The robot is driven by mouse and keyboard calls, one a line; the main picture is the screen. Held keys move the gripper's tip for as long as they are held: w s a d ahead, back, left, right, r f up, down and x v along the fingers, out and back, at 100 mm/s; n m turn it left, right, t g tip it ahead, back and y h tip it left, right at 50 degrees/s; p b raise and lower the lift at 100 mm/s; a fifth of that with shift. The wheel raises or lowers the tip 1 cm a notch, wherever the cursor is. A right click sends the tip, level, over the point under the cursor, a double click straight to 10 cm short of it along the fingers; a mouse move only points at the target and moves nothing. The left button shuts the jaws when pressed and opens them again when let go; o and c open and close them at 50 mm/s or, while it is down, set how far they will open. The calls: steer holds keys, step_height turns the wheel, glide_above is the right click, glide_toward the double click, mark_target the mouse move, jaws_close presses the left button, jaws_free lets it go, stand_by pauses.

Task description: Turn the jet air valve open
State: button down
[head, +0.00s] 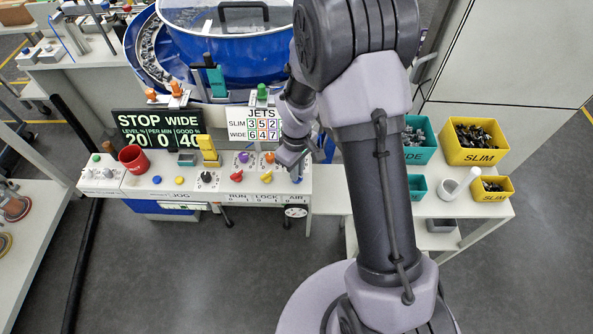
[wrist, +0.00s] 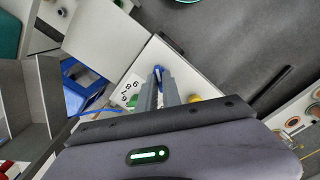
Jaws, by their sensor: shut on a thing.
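My gripper (head: 292,156) reaches down over the right end of the white control panel, near the AIR label (head: 296,197). In the wrist view its two grey fingers (wrist: 159,86) are closed together on a blue handle (wrist: 158,71), which I take for the jet air valve. The handle sits on the white panel surface. In the head view a small blue part (head: 297,179) shows just above the AIR label, partly covered by the gripper. The valve's body and exact turn position are hidden.
The JETS board (head: 262,123) and STOP WIDE display (head: 158,127) stand at the panel's back. Purple, orange, red and yellow knobs sit just left of the gripper. A blue bowl (head: 222,82) stands behind. Yellow SLIM bins (head: 474,157) stand right.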

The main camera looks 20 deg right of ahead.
steer(key=shift+m, duration=0.6)
steer(key=c, duration=1.5)
jaws_free()
steer(key=shift+r, duration=0.15)
step_height(320, 180, up, 17)
steer(key=p, duration=0.5)
steer(key=shift+r, duration=0.1)
